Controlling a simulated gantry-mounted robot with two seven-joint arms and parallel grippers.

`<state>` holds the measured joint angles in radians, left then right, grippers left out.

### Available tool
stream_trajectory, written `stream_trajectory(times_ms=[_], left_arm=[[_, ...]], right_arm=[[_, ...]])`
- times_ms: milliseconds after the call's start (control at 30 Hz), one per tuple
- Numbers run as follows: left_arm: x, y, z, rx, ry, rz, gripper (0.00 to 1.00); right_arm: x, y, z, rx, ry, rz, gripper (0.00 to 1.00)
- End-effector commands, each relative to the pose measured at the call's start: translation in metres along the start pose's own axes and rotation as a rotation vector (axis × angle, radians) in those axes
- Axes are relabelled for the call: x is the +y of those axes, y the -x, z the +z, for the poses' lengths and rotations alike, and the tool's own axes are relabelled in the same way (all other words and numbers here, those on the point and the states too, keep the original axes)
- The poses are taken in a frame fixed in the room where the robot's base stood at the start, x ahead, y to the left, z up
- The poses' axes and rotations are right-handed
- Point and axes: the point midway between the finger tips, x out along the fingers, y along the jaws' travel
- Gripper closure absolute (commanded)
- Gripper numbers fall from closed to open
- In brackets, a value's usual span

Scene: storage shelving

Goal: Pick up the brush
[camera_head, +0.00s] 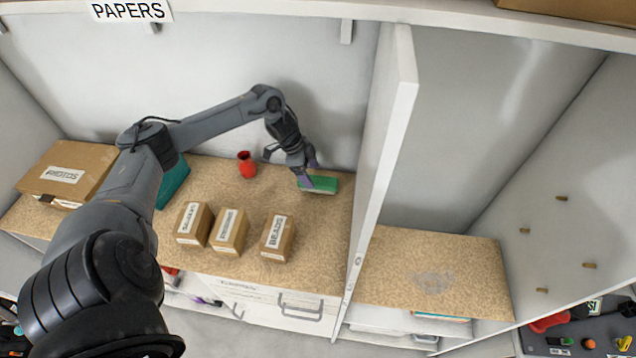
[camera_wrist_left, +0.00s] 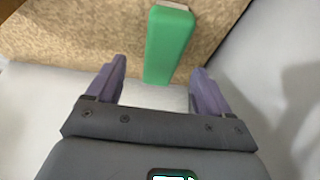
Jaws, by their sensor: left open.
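The brush (camera_head: 322,184) is a green block with a pale underside, lying on the cork-coloured shelf near the white divider. It also shows in the left wrist view (camera_wrist_left: 168,45), pointing up the picture with a pale patch at its far end. My left gripper (camera_head: 307,170) is open at the brush's left end in the head view. In the left wrist view its purple fingers (camera_wrist_left: 159,70) are spread, with the near end of the brush lying between their lines. I see no firm contact. My right gripper is in neither view.
A red vase (camera_head: 247,165) stands left of the gripper. Several small labelled boxes, one of them a cardboard box (camera_head: 277,238), stand nearer the shelf's front. A larger box (camera_head: 68,174) is at far left. The white divider (camera_head: 385,130) rises right of the brush.

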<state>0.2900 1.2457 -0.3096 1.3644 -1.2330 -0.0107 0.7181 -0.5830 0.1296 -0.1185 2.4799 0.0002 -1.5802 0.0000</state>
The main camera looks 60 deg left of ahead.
Motion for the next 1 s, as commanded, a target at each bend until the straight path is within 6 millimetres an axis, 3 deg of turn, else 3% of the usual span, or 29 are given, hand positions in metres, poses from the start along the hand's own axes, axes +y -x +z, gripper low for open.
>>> stream_trajectory(times_ms=[500,1000], left_arm=[[-0.003,-0.049,-0.005,-0.001,0.002,0.0,0.19],[-0.002,-0.054,-0.004,-0.001,0.0,0.0,0.19]], right_arm=[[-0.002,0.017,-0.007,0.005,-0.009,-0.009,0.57],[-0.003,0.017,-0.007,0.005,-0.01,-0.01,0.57]])
